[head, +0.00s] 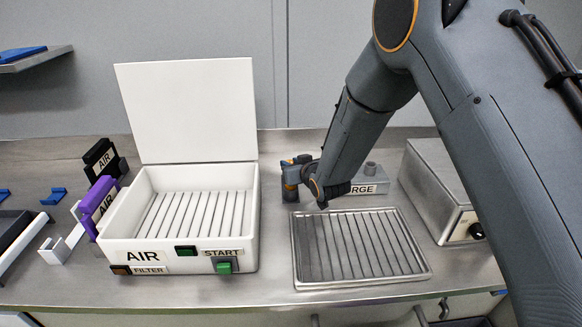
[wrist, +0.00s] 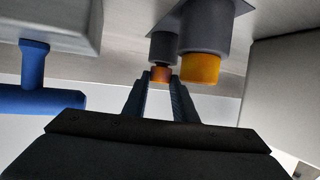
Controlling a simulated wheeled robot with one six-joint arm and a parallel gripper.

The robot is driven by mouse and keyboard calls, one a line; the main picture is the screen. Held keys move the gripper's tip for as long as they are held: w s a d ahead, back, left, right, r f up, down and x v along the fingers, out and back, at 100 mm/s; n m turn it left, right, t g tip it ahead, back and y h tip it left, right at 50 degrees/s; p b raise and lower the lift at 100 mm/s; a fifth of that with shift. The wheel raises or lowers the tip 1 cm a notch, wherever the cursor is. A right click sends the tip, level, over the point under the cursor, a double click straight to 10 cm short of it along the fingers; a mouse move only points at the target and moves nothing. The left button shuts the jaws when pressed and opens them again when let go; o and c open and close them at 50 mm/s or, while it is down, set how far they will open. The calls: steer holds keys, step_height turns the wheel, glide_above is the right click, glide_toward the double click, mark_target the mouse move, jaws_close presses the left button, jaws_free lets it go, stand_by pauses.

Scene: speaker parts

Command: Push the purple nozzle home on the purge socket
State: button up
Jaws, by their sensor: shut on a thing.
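My gripper (wrist: 160,82) points up the wrist view, its two dark fingers close together. Between the fingertips is the copper-orange end of a small grey cylinder (wrist: 163,48); its far part runs up out of the grip. A thicker grey cylinder with an orange end (wrist: 201,68) stands right beside it. In the head view the purge block (head: 372,188), grey and labelled, has a short round socket (head: 370,168) on top.
A blue T-shaped part (wrist: 34,92) is at the left in the wrist view. In the head view, a ribbed metal tray (head: 425,270) lies in front of the purge block. The open white AIR box (head: 190,256) is left; a metal box (head: 437,190) is right. A purple AIR-labelled piece (head: 97,199) stands far left.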

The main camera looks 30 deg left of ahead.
step_height(320, 180, up, 8)
steer(key=r+b, duration=0.1)
steer(key=b, duration=0.1)
steer(key=w+d+p, duration=0.4)
steer(key=d, duration=0.8)
steer(key=w+d+r+m+t+h+p, duration=0.1)
steer(key=w+d+p, duration=0.2)
steer(key=d, duration=0.9)
steer(key=shift+w+d+r+p, duration=0.25)
steer(key=shift+w+p, duration=0.15)
steer(key=shift+w, duration=0.15)
steer(key=shift+f+b, duration=0.65)
steer(key=shift+f, duration=0.35)
steer(key=shift+f+b, duration=1.3)
steer(key=shift+f, duration=0.7)
steer(key=o, duration=1.1)
